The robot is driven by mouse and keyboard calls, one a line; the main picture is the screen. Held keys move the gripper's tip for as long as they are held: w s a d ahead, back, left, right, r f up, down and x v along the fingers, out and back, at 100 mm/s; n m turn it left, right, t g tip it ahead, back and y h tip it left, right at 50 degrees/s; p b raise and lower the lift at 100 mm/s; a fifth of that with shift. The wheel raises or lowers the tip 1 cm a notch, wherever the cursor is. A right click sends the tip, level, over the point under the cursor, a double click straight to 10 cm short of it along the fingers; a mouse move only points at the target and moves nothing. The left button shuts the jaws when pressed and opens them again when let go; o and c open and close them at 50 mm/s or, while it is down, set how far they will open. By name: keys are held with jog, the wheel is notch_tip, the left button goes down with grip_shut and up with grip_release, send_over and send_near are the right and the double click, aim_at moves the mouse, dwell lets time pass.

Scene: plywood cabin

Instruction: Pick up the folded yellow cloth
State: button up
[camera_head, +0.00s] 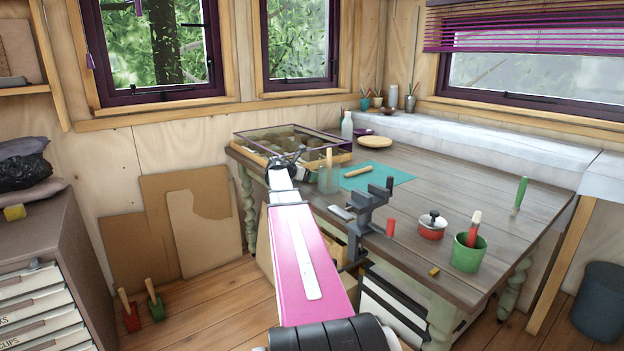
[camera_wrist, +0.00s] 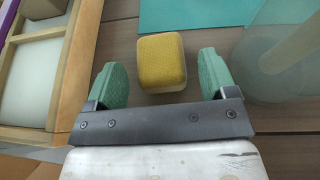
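A small yellow block-like thing (camera_wrist: 162,62) with rounded corners and a paler lower side lies on the grey wooden table in the wrist view. I cannot tell whether it is folded cloth or a sponge. My gripper (camera_wrist: 160,66) is open, with one green finger pad on each side of it and a small gap at both sides. In the head view my gripper (camera_head: 285,160) is over the table's far left part, and I cannot make out the yellow thing there. Another yellow thing (camera_head: 14,212) sits on the drawer cabinet at the left.
A wood-framed box (camera_head: 290,146) stands close on the left of my gripper. A glass jar (camera_head: 329,178) stands close on the right, and a teal mat (camera_head: 385,177) lies beyond. A dark vise (camera_head: 370,215) is at the table's near edge. The table's middle (camera_head: 450,185) is mostly clear.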

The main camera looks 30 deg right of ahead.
jog(key=c, duration=0.8)
jog(key=shift+o, duration=0.2)
jog(key=shift+r, duration=0.1)
